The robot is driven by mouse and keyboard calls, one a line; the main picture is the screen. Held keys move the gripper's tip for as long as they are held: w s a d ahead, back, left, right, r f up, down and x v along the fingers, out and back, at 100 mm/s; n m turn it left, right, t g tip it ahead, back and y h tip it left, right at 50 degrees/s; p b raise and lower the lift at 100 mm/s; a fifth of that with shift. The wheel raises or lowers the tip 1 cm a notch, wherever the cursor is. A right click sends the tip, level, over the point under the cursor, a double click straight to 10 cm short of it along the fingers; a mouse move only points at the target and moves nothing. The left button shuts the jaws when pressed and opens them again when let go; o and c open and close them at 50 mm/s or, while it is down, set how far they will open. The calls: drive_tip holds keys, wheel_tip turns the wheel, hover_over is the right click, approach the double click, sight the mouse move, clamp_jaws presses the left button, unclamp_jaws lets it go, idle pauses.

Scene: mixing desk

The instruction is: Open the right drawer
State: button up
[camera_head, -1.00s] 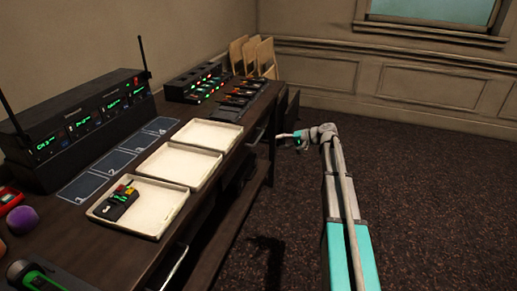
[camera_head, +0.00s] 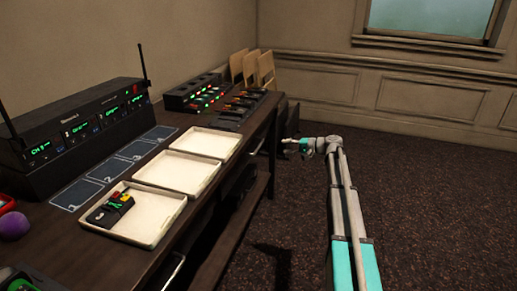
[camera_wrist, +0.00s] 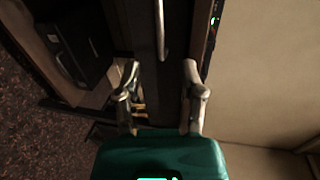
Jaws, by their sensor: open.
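The right drawer is in the dark desk's front edge near its far end. Its slim metal handle (camera_head: 259,141) shows in the head view, and a handle bar (camera_wrist: 161,32) shows upright in the wrist view against the dark drawer front (camera_wrist: 147,35). My gripper (camera_head: 290,143) is in front of the desk, to the right of this handle and apart from it. In the wrist view my gripper (camera_wrist: 161,72) is open and empty. The handle bar lies ahead of the gap between the fingertips. The drawer looks shut.
Another handle (camera_head: 174,270) is on the nearer part of the desk front. White trays (camera_head: 180,172), one holding a small device (camera_head: 110,208), lie on the desktop near its edge. A lower shelf (camera_head: 232,232) runs under the desk. Carpet to the right is clear.

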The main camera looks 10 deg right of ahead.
sight(259, 146)
drive_tip(key=b+x, duration=0.2)
drive_tip(key=x, duration=1)
drive_tip(key=shift+w+a+f, duration=0.15)
drive_tip(key=shift+w+a, duration=0.05)
drive_tip(key=shift+a, duration=0.15)
drive_tip(key=shift+c, duration=0.2)
clamp_jaws()
